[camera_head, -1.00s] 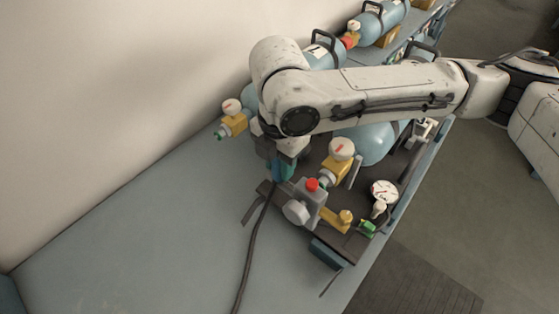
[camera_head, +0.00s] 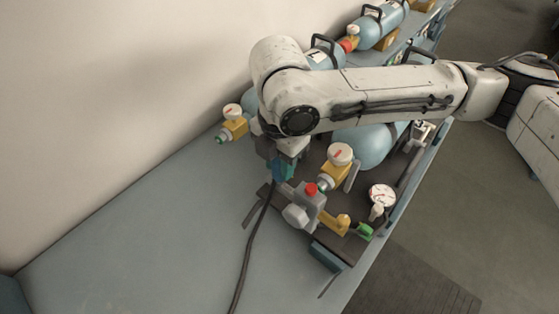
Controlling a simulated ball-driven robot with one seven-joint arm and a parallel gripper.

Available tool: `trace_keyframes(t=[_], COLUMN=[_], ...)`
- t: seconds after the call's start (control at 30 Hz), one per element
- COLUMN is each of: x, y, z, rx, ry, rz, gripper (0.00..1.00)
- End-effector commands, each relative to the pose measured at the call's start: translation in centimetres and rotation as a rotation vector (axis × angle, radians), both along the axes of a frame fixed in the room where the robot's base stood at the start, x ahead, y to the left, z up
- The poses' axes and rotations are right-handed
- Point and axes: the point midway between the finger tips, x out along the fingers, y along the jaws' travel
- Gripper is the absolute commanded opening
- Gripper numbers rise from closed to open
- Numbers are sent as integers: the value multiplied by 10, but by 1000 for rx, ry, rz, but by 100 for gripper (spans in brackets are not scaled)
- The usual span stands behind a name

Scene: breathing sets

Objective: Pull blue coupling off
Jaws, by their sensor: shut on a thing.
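My gripper (camera_head: 280,168) points down from the arm's end, shut on a blue-teal coupling (camera_head: 282,172) at the end of a dark hose (camera_head: 258,232). The coupling is partly hidden by the fingers. Just below and right of it is a grey regulator block (camera_head: 306,200) with a red button (camera_head: 311,188) and a pale round knob. I cannot tell whether the coupling still touches the block.
A yellow valve with a white knob (camera_head: 339,155) and a dial gauge (camera_head: 382,194) stand close on the right. Blue cylinders (camera_head: 365,146) lie behind, partly under my arm. The grey table (camera_head: 150,240) is clear at left.

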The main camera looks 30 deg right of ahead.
Motion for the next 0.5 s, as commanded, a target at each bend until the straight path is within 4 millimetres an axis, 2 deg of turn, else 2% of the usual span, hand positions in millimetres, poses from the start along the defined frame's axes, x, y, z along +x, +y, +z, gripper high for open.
trace_keyframes(t=[0.3, 0.5], x=[0, 0], y=[0, -1], z=[17, 22], rx=[0, 0], ry=[-1, -1], rz=[-1, -1], gripper=[0, 0])
